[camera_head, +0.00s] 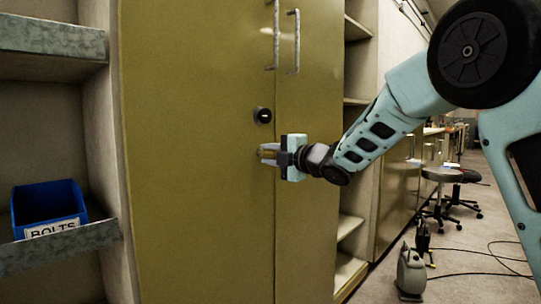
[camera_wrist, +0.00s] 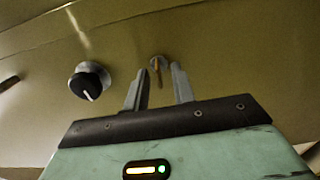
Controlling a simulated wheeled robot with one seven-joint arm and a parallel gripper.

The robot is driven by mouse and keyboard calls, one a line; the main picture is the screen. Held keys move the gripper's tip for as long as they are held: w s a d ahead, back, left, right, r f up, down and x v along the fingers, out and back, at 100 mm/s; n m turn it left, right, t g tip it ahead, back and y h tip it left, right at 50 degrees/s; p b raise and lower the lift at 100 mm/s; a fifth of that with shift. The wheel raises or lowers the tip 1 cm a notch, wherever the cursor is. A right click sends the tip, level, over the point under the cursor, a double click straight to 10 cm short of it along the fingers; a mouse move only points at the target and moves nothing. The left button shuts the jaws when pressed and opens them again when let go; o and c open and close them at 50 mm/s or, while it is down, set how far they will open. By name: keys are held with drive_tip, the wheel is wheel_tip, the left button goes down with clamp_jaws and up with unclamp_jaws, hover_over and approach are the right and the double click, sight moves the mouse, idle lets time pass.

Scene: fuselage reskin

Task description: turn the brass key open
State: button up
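The brass key (camera_wrist: 157,67) is small and sits in a round metal lock on the olive cabinet door (camera_head: 200,150). In the wrist view the fingers of my gripper (camera_wrist: 160,80) point at the door, one on each side of the key, with a gap between them. The gripper is open and nothing is clamped in it. In the head view my gripper (camera_head: 268,153) is close to the door, just below a black round knob (camera_head: 262,115); I cannot make out the key there. The knob (camera_wrist: 90,80), with a white line, is left of the key in the wrist view.
Two upright bar handles (camera_head: 275,35) (camera_head: 295,42) stick out of the doors above the gripper. A blue bolts bin (camera_head: 48,205) is on a shelf at the left. Open shelving, stools (camera_head: 440,174) and a grey canister (camera_head: 411,272) are at the right.

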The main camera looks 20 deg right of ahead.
drive_tip(key=shift+s, duration=0.1)
drive_tip(key=p+v, duration=0.2)
drive_tip(key=v, duration=1.5)
drive_tip(key=shift+d+f, duration=0.1)
